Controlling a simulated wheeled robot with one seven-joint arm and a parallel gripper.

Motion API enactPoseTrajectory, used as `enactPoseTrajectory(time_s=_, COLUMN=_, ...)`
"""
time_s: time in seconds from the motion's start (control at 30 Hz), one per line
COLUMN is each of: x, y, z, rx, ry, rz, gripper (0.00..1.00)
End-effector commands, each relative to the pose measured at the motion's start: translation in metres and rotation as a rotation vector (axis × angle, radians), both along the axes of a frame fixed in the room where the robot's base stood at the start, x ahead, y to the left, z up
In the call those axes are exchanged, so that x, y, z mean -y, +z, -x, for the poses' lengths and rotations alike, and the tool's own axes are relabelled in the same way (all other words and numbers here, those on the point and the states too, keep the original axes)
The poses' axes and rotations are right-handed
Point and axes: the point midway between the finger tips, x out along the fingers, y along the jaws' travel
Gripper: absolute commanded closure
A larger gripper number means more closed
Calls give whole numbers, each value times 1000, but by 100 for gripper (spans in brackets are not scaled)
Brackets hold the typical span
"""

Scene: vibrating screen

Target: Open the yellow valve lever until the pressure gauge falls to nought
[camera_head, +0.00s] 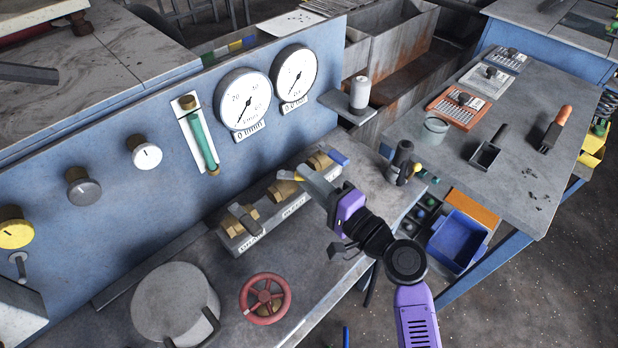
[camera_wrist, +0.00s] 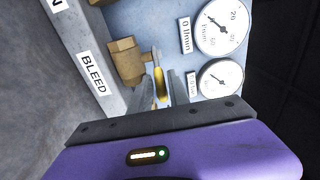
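The yellow valve lever (camera_head: 290,177) sits on a brass valve in the middle of the grey valve block (camera_head: 232,239). In the wrist view the yellow lever (camera_wrist: 160,85) stands between my two fingertips, beside the brass valve body (camera_wrist: 127,62) and the label BLEED (camera_wrist: 92,72). My gripper (camera_head: 310,180) reaches in from the right with its fingers around the lever; whether they press on it is unclear. Two round white dials, left (camera_head: 243,101) and right (camera_head: 293,76), hang on the blue panel. Their needles are too small to read surely.
The block also has a grey lever (camera_head: 243,219) at left and a blue lever (camera_head: 338,157) at right. A red handwheel (camera_head: 265,298) and round grey lid (camera_head: 174,303) lie in front. A dark fitting (camera_head: 402,162) stands right of my gripper. A flow tube (camera_head: 197,133) is on the panel.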

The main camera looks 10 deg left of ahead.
Motion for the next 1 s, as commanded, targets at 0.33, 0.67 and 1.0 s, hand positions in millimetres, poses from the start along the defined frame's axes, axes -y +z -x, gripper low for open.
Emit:
enactPoseTrajectory(time_s=0.33, x=0, y=0, z=0, rx=0, ry=0, rz=0, gripper=100)
enactPoseTrajectory(time_s=0.67, x=0, y=0, z=0, rx=-1, ry=0, rz=1, gripper=100)
enactPoseTrajectory(time_s=1.0, x=1, y=-1, z=0, rx=-1, ry=0, rz=1, gripper=100)
